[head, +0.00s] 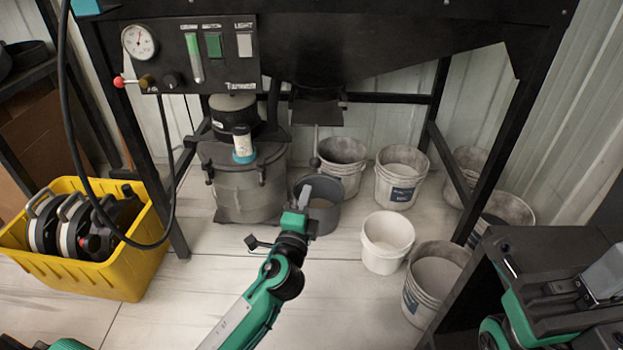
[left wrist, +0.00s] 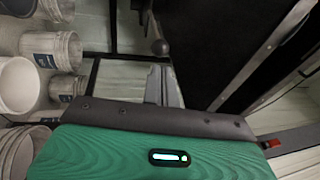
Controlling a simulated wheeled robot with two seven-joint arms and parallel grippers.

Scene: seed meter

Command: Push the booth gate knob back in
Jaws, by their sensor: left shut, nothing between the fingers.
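The booth gate knob (head: 315,162) is a small dark ball at the lower end of a thin rod under the black hopper. The dark gate plate (head: 317,112) is above it. In the left wrist view, a dark round knob (left wrist: 160,47) shows just beyond the gripper fingers. My left gripper (head: 304,196) is shut and empty. In the head view it appears below the knob, with a gap in the picture; depth between them is hard to judge. In the left wrist view its grey fingers (left wrist: 162,86) are together. My right gripper cannot be made out.
Several pale buckets stand right of the gripper, including a white one (head: 387,242). A grey bucket (head: 320,212) is behind the gripper. A grey lidded drum (head: 245,185) and a yellow crate (head: 110,275) are to the left. Black frame legs (head: 500,140) flank the area.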

